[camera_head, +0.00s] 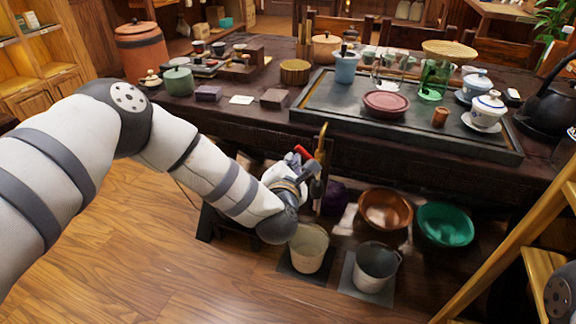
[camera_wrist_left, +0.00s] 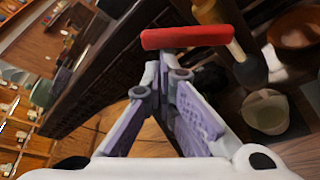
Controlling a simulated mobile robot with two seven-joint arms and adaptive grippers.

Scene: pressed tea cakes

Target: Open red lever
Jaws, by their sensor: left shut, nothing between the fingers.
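The red lever (camera_head: 304,152) sits beside an upright brass pipe (camera_head: 321,147) at the front edge of the tea table. In the left wrist view the red lever (camera_wrist_left: 186,37) lies crosswise just beyond my fingers, with the brass part (camera_wrist_left: 208,12) behind it. My left gripper (camera_head: 305,170) is at the lever, below the table's front edge; in the wrist view the gripper (camera_wrist_left: 160,72) is shut with nothing between its fingers. The fingertips are close to the lever's underside; I cannot tell whether they touch it. My right gripper is out of view.
A cream bucket (camera_head: 309,250) and a grey bucket (camera_head: 374,268) stand on the floor below. A copper bowl (camera_head: 385,209) and a green bowl (camera_head: 445,225) are behind them. The table (camera_head: 270,128) carries a tea tray (camera_head: 330,118). A wooden ladder-like frame (camera_head: 505,245) stands at right.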

